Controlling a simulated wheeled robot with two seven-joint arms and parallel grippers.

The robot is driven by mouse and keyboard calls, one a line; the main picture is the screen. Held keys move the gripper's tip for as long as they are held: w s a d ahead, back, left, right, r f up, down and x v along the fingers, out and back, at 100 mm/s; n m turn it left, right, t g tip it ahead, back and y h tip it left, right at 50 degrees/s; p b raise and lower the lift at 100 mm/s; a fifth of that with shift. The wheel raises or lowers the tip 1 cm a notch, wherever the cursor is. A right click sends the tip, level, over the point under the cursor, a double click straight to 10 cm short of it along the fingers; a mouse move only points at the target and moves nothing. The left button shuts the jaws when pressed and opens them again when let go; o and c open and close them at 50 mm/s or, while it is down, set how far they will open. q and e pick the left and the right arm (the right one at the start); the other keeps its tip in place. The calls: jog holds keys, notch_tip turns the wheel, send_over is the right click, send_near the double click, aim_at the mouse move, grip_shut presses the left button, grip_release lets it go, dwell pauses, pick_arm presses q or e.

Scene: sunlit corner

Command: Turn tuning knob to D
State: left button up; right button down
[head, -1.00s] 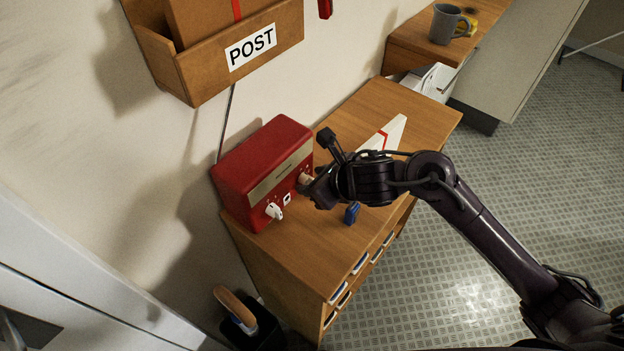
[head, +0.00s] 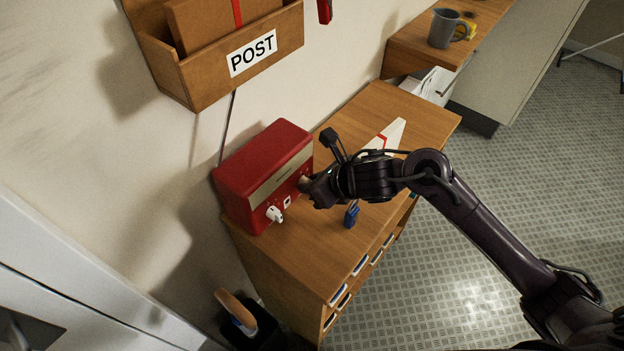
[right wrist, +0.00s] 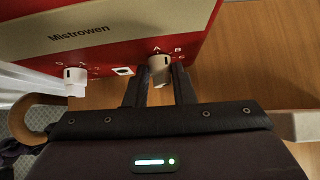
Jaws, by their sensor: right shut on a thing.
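The red radio (head: 262,160) stands on the wooden cabinet, its front panel facing my right arm. A small dark mark shows near the top of the knob, roughly toward A; the exact setting is hard to read. D is not legible. My right gripper (right wrist: 160,84) is shut on the tuning knob, one finger on each side. In the head view the right gripper (head: 308,188) mostly hides this knob. My left gripper is out of view.
A white second knob (head: 274,214) sits at the radio's other end. A blue object (head: 351,216) and a white-and-red item (head: 394,134) lie on the cabinet top (head: 300,256). The POST box (head: 216,48) hangs on the wall above.

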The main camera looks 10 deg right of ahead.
jog(key=shift+w+d+r+g+y, duration=0.1)
jog(key=shift+w+d+g+y, duration=0.1)
jog(key=shift+g+y, duration=0.1)
jog(key=shift+m+g, duration=0.4)
jog(key=shift+w+d+f+m+g+y+b, duration=0.1)
jog(key=shift+f+m+g+y+b, duration=0.25)
jog(key=shift+y+b, duration=0.3)
jog(key=shift+r+y, duration=0.2)
jog(key=shift+y, duration=0.05)
jog(key=c, duration=1.2)
grip_release()
jog(key=shift+c, duration=0.2)
jog(key=shift+r, duration=0.1)
